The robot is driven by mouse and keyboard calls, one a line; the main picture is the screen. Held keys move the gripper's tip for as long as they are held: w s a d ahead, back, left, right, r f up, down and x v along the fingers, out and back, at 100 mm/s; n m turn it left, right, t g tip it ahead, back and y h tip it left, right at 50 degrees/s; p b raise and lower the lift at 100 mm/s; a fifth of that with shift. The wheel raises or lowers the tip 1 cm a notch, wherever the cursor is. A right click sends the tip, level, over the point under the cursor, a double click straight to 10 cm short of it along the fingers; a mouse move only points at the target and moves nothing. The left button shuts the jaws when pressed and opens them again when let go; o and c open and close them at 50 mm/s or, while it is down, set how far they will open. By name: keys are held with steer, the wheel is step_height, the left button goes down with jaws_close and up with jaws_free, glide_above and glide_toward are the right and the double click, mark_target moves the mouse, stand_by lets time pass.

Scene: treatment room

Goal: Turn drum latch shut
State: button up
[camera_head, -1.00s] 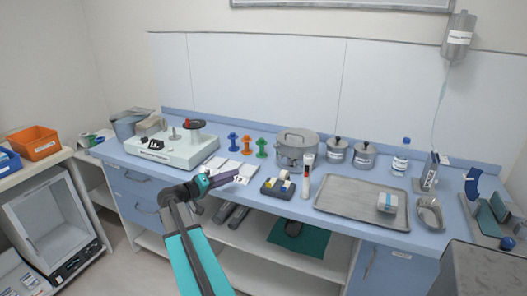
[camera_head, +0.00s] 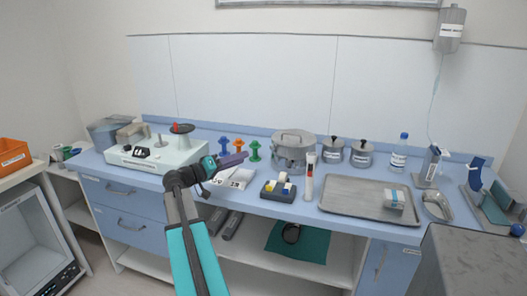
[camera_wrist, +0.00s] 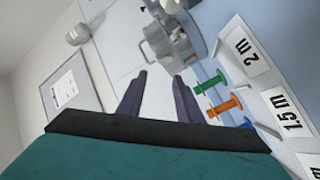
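The drum is a round steel pot with a lid (camera_head: 294,151) at the back middle of the counter. It also shows at the top of the wrist view (camera_wrist: 158,42), partly cut off by the frame edge. Its latch is too small to make out clearly, so I cannot tell its position. My gripper (camera_head: 238,158) is left of the drum, above the counter front, pointing right towards it. In the wrist view my gripper's two dark fingers (camera_wrist: 160,75) stand apart with nothing between them. They are clear of the drum.
Blue, orange and green spools (camera_head: 239,149) stand behind my gripper, with white number cards (camera_head: 233,180) below it. A block with small boxes (camera_head: 279,189) and an upright white tube (camera_head: 310,178) stand before the drum. Two lidded canisters (camera_head: 360,154) and a steel tray (camera_head: 345,192) lie right.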

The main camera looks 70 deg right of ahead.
mark_target(272, 148)
steer(key=shift+w, duration=0.1)
steer(key=p+x, duration=0.2)
steer(key=x, duration=1.1)
steer(key=shift+d+p, duration=0.3)
steer(key=shift+d, duration=0.05)
jaws_close()
